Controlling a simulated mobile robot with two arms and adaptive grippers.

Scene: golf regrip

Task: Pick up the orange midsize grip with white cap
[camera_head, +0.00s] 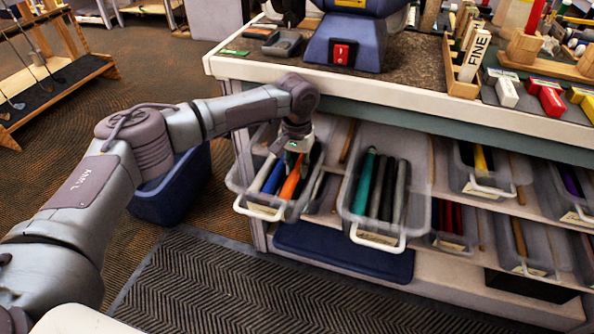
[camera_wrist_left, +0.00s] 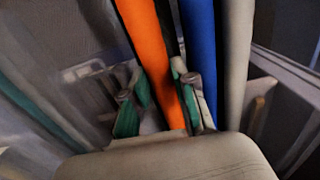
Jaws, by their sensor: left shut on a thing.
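The orange grip (camera_head: 291,183) stands tilted in the leftmost clear bin (camera_head: 237,184) on the shelf under the bench. My left gripper (camera_head: 297,146) reaches into this bin from above, over the upper end of the orange grip. In the left wrist view, the fingers of my left gripper (camera_wrist_left: 163,104) are closed around the orange grip (camera_wrist_left: 148,42), one on each side. A blue grip (camera_wrist_left: 199,50) and a grey one (camera_wrist_left: 235,60) lie right beside it. A white cap on the orange grip cannot be made out. My right gripper is not in view.
The bench edge (camera_head: 400,100) overhangs close behind my left wrist. The neighbouring bin (camera_head: 376,226) holds teal and dark grips. More bins stand to the right. A dark blue bin (camera_head: 178,190) is on the floor to the left. The floor mat (camera_head: 230,290) in front is clear.

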